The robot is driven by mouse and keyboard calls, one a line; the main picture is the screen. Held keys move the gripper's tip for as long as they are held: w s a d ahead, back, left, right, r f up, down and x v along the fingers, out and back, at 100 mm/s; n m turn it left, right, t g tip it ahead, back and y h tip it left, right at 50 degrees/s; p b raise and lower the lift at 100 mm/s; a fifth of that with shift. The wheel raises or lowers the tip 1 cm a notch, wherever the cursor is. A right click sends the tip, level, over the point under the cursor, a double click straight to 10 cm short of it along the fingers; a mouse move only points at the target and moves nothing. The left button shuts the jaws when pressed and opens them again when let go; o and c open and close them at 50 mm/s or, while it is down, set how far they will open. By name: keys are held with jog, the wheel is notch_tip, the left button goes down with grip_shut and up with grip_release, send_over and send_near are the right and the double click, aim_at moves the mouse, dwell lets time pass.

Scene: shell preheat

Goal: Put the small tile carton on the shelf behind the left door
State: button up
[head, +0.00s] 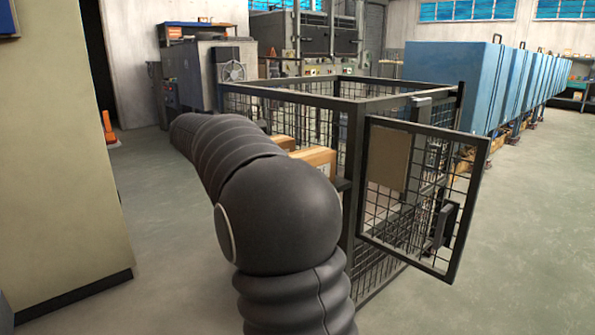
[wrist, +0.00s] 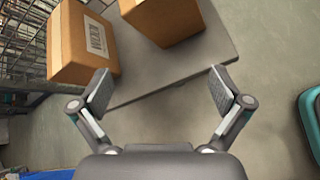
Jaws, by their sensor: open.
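In the wrist view my gripper (wrist: 160,91) is open and empty, its fingers spread wide over the front edge of a grey shelf board (wrist: 185,72). A brown carton with a white printed label (wrist: 75,42) stands on the board at upper left, just beyond the left finger. A second brown carton (wrist: 165,14) stands at the top centre, partly cut off by the frame. I cannot tell which is the small tile carton. In the head view cartons (head: 318,158) show partly behind my arm, inside a mesh cage. My gripper is hidden there. A mesh door (head: 425,190) stands swung open at the cage's right.
The mesh cage (head: 392,103) has a dark frame and posts close to my arm. A beige wall or cabinet (head: 60,140) stands at left. Blue units (head: 450,75) line the back right. A teal-edged object (wrist: 310,115) lies at right in the wrist view. Floor at right is clear.

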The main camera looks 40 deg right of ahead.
notch_tip(320, 180, up, 8)
jog(key=s+d+n+h, duration=0.1)
jog(key=d+n+h, duration=0.2)
jog(key=n, duration=0.1)
jog(key=shift+n+g, duration=0.4)
jog(key=shift+n, duration=0.3)
jog(key=b+x, duration=0.1)
jog(key=x, duration=0.7)
jog(key=shift+s+a+f, duration=0.1)
jog(key=shift+s, duration=0.05)
jog(key=shift+s+d+f+b, duration=0.1)
jog(key=shift+d+f+b, duration=0.05)
jog(key=shift+d+f, duration=0.5)
jog(key=shift+d+f+b, duration=0.2)
jog(key=shift+d+f, duration=0.25)
jog(key=shift+d, duration=0.4)
jog(key=shift+s+d+f+b, duration=0.1)
jog(key=shift+d+f+b, duration=0.05)
jog(key=shift+d+f, duration=0.5)
jog(key=shift+w+r, duration=0.1)
jog(key=shift+r, duration=0.05)
jog(key=c, duration=1.4)
notch_tip(320, 180, up, 9)
jog(key=p, duration=0.3)
jog(key=shift+r, duration=0.15)
jog(key=shift+c, duration=0.2)
jog(key=shift+r, duration=0.35)
